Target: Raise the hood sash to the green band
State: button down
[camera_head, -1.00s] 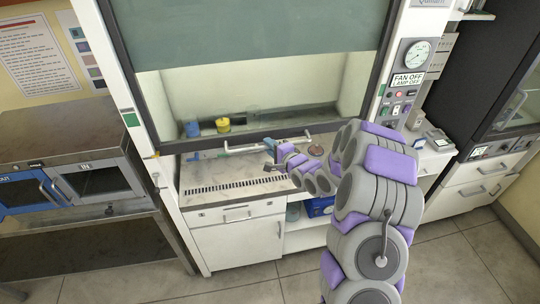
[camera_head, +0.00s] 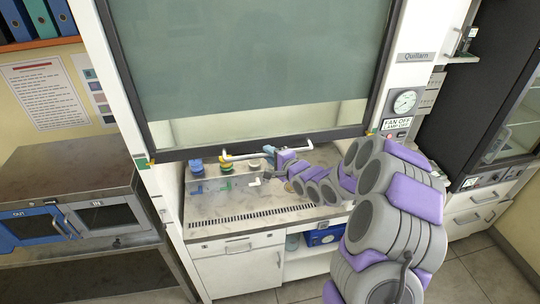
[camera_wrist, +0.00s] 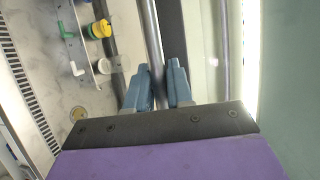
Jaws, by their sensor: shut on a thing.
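The hood sash (camera_head: 250,60) is a grey-green pane with a dark bottom rail (camera_head: 345,134) and a pale bar handle (camera_head: 240,155). My gripper (camera_head: 270,152) is shut on this handle. In the wrist view, the blue-grey fingers of my gripper (camera_wrist: 160,85) close around the metal handle bar (camera_wrist: 149,35). A green band (camera_head: 141,163) marks the left post, and a yellow pointer (camera_head: 152,161) at the sash corner is level with it. A green band (camera_head: 388,135) also shows on the right post, beside the sash's right corner.
Below the sash, the hood worktop (camera_head: 215,212) holds a blue-capped item (camera_head: 197,165), a yellow-capped item (camera_head: 226,164) and small valve fittings. A steel cabinet (camera_head: 70,190) stands left. A dark unit (camera_head: 480,110) stands right. Floor shows in front.

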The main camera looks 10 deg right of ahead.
jog(key=c, duration=1.1)
grip_release()
jog(key=shift+w, duration=0.1)
jog(key=shift+d, duration=0.1)
jog(key=b+v, duration=0.2)
jog(key=v, duration=1.5)
jog(key=shift+d, duration=0.1)
